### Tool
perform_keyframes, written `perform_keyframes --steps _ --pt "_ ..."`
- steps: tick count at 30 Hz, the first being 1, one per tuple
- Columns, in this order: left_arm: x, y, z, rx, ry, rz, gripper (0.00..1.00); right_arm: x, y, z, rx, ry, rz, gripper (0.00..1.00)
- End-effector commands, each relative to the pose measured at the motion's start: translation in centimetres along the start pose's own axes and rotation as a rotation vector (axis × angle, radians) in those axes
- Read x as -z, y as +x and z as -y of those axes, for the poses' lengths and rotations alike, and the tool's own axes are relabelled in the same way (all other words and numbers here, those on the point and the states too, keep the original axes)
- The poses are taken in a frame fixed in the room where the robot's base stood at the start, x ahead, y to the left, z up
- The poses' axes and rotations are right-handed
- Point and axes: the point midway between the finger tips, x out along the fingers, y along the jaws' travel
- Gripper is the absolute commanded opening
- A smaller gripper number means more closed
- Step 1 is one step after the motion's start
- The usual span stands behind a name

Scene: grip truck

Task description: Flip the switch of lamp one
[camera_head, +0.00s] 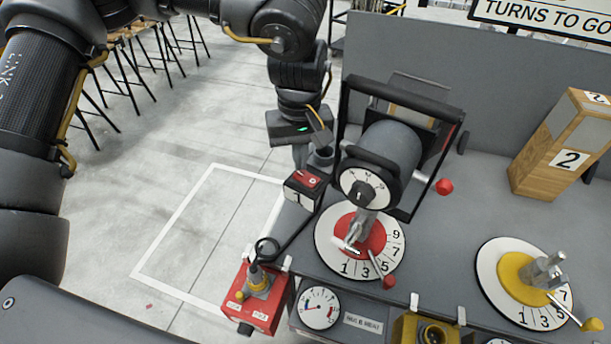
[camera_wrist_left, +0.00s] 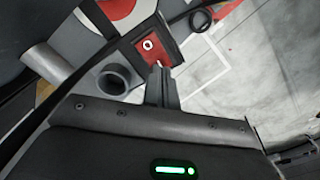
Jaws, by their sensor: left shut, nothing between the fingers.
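Lamp one (camera_head: 392,148) is a grey cylinder in a black frame, at the table's left side in the head view. Its switch (camera_head: 310,180) is a red rocker on a small black box marked 1, at the table's left edge. The switch also shows in the left wrist view (camera_wrist_left: 149,46), with a white ring mark on its face. My left gripper (camera_head: 301,164) is shut and empty, just behind the switch box. In the left wrist view its closed fingers (camera_wrist_left: 158,70) end close to the red rocker; I cannot tell whether they touch it. My right gripper is out of view.
A red dial (camera_head: 366,232) with numbers lies below the lamp. A red box with a plug and cable (camera_head: 262,298) hangs at the table's front left. A yellow dial (camera_head: 514,275) and a wooden block marked 2 (camera_head: 559,150) are at right.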

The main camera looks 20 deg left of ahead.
Motion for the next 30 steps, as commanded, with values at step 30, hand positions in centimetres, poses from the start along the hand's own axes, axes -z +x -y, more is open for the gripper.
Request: perform_keyframes --steps 30 --pt "0.0 1.4 0.0 0.0 0.0 0.0 0.0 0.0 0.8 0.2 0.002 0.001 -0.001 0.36"
